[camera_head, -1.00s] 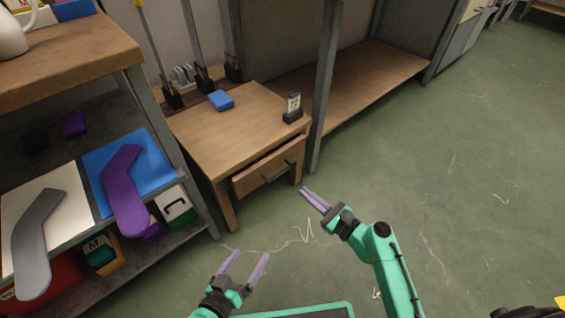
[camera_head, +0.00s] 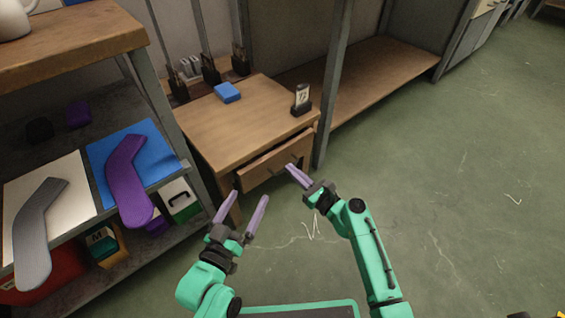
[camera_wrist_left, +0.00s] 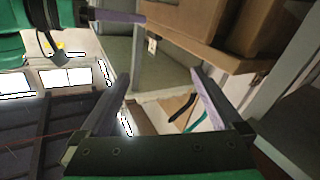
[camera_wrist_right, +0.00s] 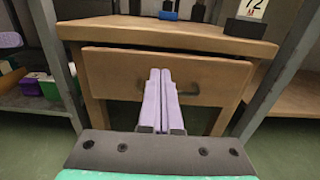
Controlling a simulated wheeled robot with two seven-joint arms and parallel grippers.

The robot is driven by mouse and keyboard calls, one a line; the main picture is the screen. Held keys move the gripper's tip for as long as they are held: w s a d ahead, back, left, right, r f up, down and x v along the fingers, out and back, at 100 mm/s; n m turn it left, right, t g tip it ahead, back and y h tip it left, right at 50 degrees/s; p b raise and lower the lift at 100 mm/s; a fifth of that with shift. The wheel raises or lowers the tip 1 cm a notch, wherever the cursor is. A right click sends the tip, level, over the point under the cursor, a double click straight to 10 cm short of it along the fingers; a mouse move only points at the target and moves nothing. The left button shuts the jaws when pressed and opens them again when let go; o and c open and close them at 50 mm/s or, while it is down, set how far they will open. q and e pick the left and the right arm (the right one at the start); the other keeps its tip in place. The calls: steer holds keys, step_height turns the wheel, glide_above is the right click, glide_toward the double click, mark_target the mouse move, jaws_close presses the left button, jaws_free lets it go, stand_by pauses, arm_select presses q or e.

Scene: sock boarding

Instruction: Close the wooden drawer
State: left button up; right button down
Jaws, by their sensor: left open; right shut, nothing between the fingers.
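The wooden drawer (camera_head: 272,165) sits in the small wooden table (camera_head: 240,122) and stands partly out, its dark handle on the front. In the right wrist view the drawer front (camera_wrist_right: 112,78) fills the middle, with the handle partly hidden behind the fingers. My right gripper (camera_head: 290,168) is shut and empty, its tips at or just before the drawer front; I cannot tell if they touch. My left gripper (camera_head: 243,200) is open and empty, left of and lower than the right one, in front of the table's near leg. Its spread fingers (camera_wrist_left: 160,80) also show in the left wrist view.
A blue block (camera_head: 227,92) and a number stand (camera_head: 302,101) are on the tabletop. A shelf at the left holds a purple sock-shaped board (camera_head: 127,180) and a grey one (camera_head: 36,235). A metal post (camera_head: 333,90) stands right of the table.

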mark_target(276, 156)
steer(key=b+x, duration=0.1)
steer(key=x, duration=0.2)
steer(key=shift+x, duration=0.95)
arm_select(q)
steer(key=w+a+r+t, duration=0.1)
steer(key=w+r+t, duration=0.1)
steer(key=r, duration=0.7)
steer(key=w+r+m+t+h, duration=0.1)
steer(key=w+r+t, duration=0.1)
steer(key=r, duration=0.7)
steer(key=shift+a+t+h, duration=0.3)
steer(key=shift+a+t, duration=0.1)
steer(key=shift+t, duration=0.4)
steer(key=shift+w+f, duration=0.1)
steer(key=shift+f, duration=0.05)
